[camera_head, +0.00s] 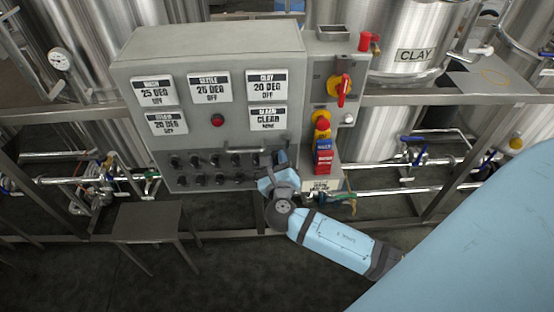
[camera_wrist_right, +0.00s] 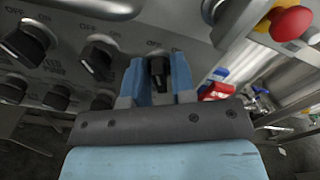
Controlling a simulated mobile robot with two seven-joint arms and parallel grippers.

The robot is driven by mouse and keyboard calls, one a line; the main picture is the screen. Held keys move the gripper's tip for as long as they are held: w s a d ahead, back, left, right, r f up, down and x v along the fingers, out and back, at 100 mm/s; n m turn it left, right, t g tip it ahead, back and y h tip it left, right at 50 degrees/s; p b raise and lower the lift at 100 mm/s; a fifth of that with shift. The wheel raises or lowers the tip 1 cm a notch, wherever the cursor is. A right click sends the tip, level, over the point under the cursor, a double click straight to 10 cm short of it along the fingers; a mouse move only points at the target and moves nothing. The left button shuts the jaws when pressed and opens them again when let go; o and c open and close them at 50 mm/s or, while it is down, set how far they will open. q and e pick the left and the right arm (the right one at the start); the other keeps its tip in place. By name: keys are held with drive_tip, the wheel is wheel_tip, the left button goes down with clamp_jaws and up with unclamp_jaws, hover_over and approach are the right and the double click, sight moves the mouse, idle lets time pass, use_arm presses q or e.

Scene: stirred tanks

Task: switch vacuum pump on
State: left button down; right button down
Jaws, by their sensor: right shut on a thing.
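A grey control panel (camera_head: 215,120) carries rows of black rotary knobs (camera_head: 215,160) along its lower part, with OFF and ON marks above knobs in the wrist view. My right gripper (camera_head: 279,158) is at the right end of the upper knob row. In the right wrist view its two blue fingers (camera_wrist_right: 158,78) are closed on either side of a black knob (camera_wrist_right: 158,70). The label of this knob is too unclear to read, so I cannot tell whether it is the vacuum pump's. My left gripper is not in view.
A side box with a red and yellow rotary switch (camera_head: 342,88), a yellow-red button (camera_head: 322,124) and a red block (camera_head: 323,163) stands right of the panel. A metal handle (camera_head: 233,152) sits above the knobs. Steel tanks (camera_head: 400,60), pipes and a small table (camera_head: 146,221) surround it.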

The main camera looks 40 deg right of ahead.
drive_tip(key=m, duration=0.5)
drive_tip(key=shift+f, duration=0.1)
drive_tip(key=m+b, duration=0.2)
drive_tip(key=m, duration=0.2)
drive_tip(key=shift+m+b, duration=0.4)
drive_tip(key=shift+m, duration=0.9)
drive_tip(key=c, duration=1.2)
unclamp_jaws()
